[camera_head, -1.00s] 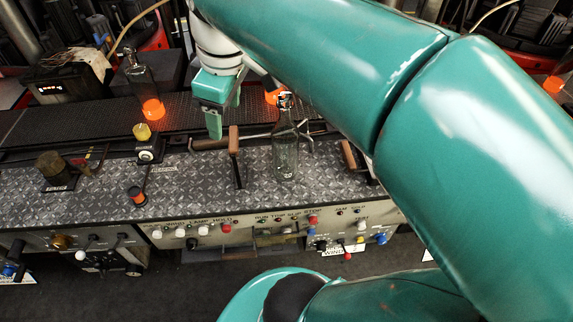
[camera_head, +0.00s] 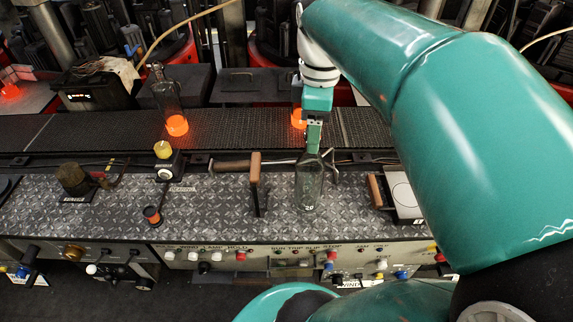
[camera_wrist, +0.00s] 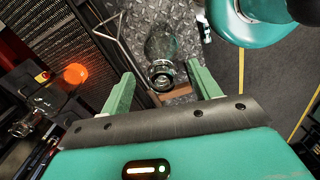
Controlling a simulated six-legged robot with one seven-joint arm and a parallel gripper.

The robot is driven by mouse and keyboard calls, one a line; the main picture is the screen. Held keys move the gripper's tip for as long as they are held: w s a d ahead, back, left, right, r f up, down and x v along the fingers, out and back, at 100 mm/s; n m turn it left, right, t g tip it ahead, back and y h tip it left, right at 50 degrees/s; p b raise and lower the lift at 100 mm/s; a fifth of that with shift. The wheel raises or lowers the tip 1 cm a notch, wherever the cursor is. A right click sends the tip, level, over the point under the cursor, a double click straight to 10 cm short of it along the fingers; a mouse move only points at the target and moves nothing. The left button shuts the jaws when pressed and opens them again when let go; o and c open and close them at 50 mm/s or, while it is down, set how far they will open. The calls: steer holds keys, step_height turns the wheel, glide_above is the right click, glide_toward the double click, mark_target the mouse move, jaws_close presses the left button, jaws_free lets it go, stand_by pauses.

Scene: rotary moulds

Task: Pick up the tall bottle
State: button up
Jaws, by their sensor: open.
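A clear glass tall bottle (camera_head: 309,184) stands upright on the diamond-plate console top in the head view. In the wrist view its mouth and neck (camera_wrist: 162,73) show between the two green fingers, with the body beyond. My gripper (camera_head: 314,138) is above the bottle, its fingers around or close to the neck level in the head view. In the wrist view my gripper (camera_wrist: 161,92) is open, with a gap visible between each finger and the neck. Whether either finger touches the glass cannot be told from the head view.
Another clear bottle (camera_head: 168,100) with a glowing orange base stands on the dark conveyor (camera_head: 225,127) behind. A yellow knob (camera_head: 162,149) is further left.

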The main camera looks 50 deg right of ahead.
glide_above(310, 173)
steer(key=w+d, duration=0.2)
step_height(310, 173, down, 5)
steer(key=shift+s+d+r, duration=0.1)
jaws_close()
